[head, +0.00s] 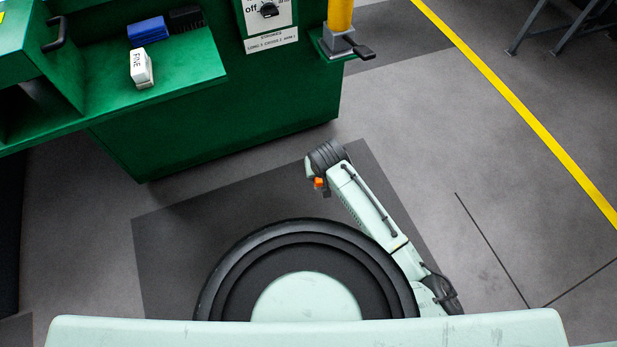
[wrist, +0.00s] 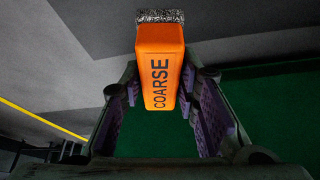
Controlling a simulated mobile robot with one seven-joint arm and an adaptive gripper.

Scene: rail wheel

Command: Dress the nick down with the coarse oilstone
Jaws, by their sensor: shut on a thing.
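The coarse oilstone (wrist: 160,68) shows in the wrist view as an orange block lettered COARSE, with a speckled grey face at its far end. My gripper (wrist: 161,88) is shut on it, one finger on each side. In the head view my arm reaches out over the floor mat, with a small orange patch at its end; I cannot tell whether this is the stone. My fingers cannot be made out there. The nick and the wheel are not in view.
A white block marked FINE (head: 141,68), a blue block (head: 148,31) and a black brush-like thing (head: 186,18) are on the green machine's shelf (head: 85,98). A yellow post (head: 340,15) stands beside a switch panel (head: 268,12). Open floor lies to the right.

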